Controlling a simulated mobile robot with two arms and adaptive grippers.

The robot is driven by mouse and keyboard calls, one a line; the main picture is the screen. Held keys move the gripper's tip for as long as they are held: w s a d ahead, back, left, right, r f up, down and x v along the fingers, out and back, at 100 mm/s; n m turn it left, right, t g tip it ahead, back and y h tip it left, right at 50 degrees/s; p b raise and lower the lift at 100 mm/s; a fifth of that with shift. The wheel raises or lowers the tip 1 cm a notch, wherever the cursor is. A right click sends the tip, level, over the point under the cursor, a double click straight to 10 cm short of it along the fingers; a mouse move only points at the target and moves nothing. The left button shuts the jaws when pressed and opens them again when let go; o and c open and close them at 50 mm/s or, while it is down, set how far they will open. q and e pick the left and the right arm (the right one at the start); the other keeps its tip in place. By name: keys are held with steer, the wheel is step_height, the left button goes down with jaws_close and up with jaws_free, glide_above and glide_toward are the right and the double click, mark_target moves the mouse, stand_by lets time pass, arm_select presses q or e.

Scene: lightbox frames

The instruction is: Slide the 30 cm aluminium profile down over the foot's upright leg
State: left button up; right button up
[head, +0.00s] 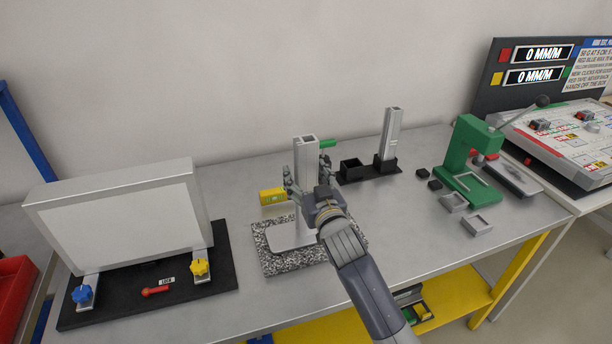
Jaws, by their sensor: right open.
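A silver aluminium profile (305,155) stands upright over a speckled granite plate (280,262), its hollow end facing up. The silver foot (284,237) lies flat on that plate. The foot's upright leg does not show separately, and my gripper hides the profile's lower part, so I cannot tell how far they overlap. My right gripper (308,175) is open, with one finger on each side of the profile. I cannot tell if either finger touches it. My left gripper is out of view.
A yellow block (272,196) sits left of the profile. Another profile (391,135) stands in a black holder (384,165) behind right. A white-faced frame (125,222) fills the left. A green press (470,150) stands at right.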

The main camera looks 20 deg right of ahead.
steer(key=shift+f, duration=0.15)
steer(key=shift+s, duration=0.3)
steer(key=s, duration=1.1)
steer(key=shift+s+d, duration=0.15)
steer(key=shift+s, duration=0.05)
